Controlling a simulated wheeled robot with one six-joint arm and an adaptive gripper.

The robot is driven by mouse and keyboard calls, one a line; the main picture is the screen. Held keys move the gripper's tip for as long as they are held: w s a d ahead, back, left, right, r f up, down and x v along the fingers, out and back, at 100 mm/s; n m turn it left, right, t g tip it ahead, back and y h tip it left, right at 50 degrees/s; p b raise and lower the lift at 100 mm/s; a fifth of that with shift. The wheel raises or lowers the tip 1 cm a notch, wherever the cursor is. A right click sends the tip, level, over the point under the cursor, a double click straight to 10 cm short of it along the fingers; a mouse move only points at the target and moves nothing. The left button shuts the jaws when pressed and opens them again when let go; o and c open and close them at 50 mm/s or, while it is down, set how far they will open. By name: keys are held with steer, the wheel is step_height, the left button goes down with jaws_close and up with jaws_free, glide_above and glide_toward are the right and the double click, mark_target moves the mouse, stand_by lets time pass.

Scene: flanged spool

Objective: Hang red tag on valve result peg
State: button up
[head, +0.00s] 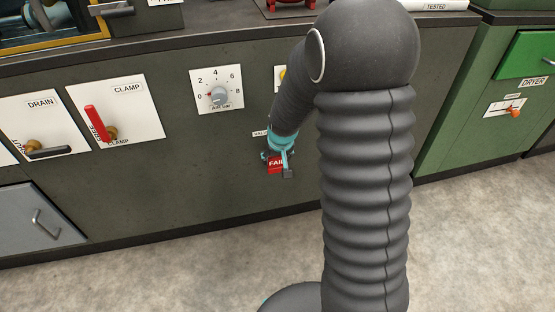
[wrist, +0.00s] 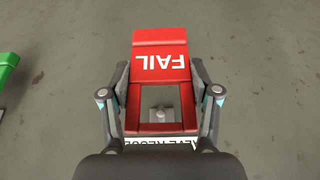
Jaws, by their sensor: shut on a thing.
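The red tag (wrist: 160,62) reads FAIL and has a square opening. My gripper (head: 277,161) is shut on its two sides, in front of the dark cabinet face. In the head view the red tag (head: 276,167) shows between the fingers. In the wrist view a small grey peg (wrist: 160,115) shows through the tag's opening, towards its lower edge. I cannot tell whether the peg passes through the opening or lies behind it. The white valve label (wrist: 133,144) is partly covered by the tag and my gripper.
The cabinet front (head: 205,185) carries a dial plate (head: 230,105), a clamp lever (head: 98,123) and a drain handle (head: 48,152). A green thing (wrist: 7,70) stands at the left edge of the wrist view. The cabinet face around the tag is mostly bare.

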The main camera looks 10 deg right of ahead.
steer(key=shift+w+f+b, duration=0.2)
steer(key=shift+w, duration=0.55)
steer(key=shift+w+f+b, duration=0.15)
steer(key=shift+w+f, duration=0.05)
steer(key=shift+w, duration=0.55)
steer(key=o, duration=1.1)
steer(key=shift+r, duration=0.1)
